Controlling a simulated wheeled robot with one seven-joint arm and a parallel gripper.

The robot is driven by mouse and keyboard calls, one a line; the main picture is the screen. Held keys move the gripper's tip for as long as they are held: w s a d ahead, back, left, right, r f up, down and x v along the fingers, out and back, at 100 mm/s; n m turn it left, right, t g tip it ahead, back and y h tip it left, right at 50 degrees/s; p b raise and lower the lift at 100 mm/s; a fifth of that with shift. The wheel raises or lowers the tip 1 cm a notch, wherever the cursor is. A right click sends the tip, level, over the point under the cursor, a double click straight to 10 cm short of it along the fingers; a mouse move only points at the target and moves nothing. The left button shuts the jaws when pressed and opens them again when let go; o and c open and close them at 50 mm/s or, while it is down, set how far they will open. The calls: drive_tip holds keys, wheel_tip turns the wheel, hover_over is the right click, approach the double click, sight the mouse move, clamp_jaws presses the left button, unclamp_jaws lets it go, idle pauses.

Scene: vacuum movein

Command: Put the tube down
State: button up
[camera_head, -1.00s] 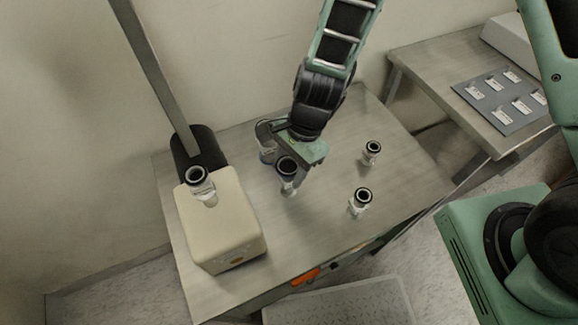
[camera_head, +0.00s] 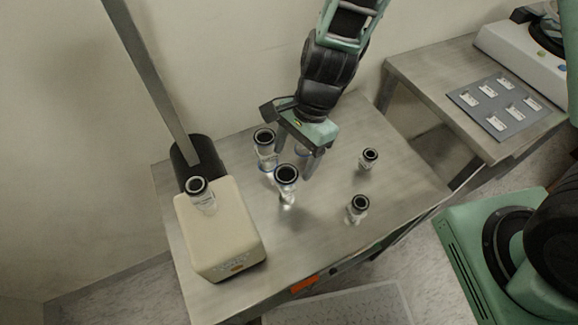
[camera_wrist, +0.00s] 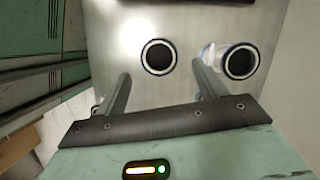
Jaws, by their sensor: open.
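My gripper (camera_head: 299,157) is open, pointing down beside a clear tube with a black rim (camera_head: 286,178). That tube appears upright on the table (camera_head: 325,225), apart from the fingers in the head view. A second clear tube (camera_head: 265,152) stands just to its left and behind. In the wrist view, two black-rimmed tube tops show: one (camera_wrist: 158,57) beyond the gap between the fingers (camera_wrist: 162,88), the other (camera_wrist: 239,62) beside the right finger. A bluish patch partly hidden behind my gripper in the head view is hard to identify.
Two shorter tubes (camera_head: 369,159) (camera_head: 358,209) stand on the right of the table. A cream device (camera_head: 222,235) at left has a tube (camera_head: 200,194) on top and a grey post (camera_head: 150,80) behind. A side table (camera_head: 425,85) holds a grey slide plate (camera_head: 500,112).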

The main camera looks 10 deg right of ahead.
drive_tip(key=s+d+r+n+t+h, duration=0.1)
drive_tip(key=s+d+r+n, duration=0.2)
drive_tip(key=s+r+n, duration=0.3)
drive_tip(key=s+d+r+n+h, duration=0.1)
drive_tip(key=s+d+r+n, duration=0.2)
drive_tip(key=s+r+n, duration=0.3)
wheel_tip(320, 180, up, 6)
drive_tip(key=n, duration=0.7)
drive_tip(key=shift+s+f+n+t, duration=0.2)
drive_tip(key=shift+n+t, duration=0.1)
drive_tip(key=shift+t, duration=0.1)
